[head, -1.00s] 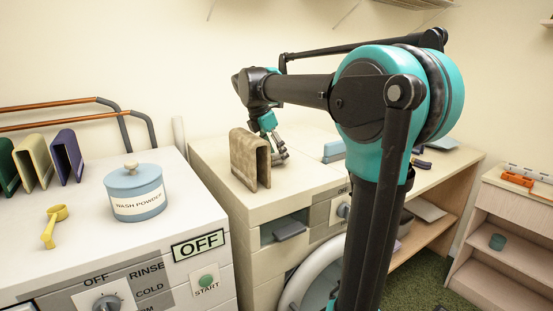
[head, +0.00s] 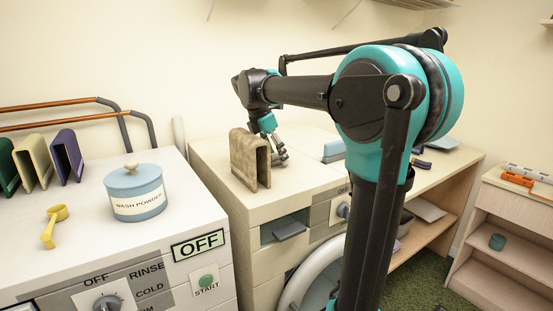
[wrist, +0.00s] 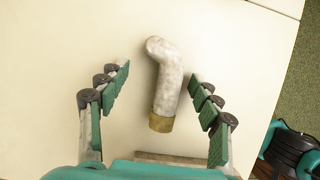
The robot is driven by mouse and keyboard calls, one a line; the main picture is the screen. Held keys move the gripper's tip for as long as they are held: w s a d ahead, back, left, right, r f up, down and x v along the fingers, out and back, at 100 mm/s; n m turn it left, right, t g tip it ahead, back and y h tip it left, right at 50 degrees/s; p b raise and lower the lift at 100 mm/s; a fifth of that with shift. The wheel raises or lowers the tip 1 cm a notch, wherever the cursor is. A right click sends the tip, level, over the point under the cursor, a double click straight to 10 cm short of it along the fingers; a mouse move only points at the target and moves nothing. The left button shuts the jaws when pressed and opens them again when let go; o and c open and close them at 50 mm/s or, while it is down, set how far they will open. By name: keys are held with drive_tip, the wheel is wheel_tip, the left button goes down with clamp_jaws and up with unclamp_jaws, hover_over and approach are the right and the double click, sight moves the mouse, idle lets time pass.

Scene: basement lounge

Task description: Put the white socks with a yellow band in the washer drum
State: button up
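The white sock bundle with a yellow band (wrist: 167,88) lies on a pale top in the wrist view, its banded end toward my gripper. My gripper (wrist: 159,76) is open, with one finger on each side of the bundle and a gap on both sides. In the head view my gripper (head: 276,150) is low over the right machine's top (head: 215,165), behind a brown folded cloth (head: 245,157). The bundle is hidden there. A round door ring (head: 308,275) shows on the right machine's front, partly behind my arm. The drum inside cannot be made out.
The brown folded cloth stands upright close beside my gripper. The left machine's top (head: 95,220) holds a blue wash powder tub (head: 135,195), a yellow scoop (head: 54,225) and several folded cloths (head: 66,157). A wooden shelf unit (head: 500,240) stands right.

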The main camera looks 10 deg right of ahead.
drive_tip(key=c, duration=1.2)
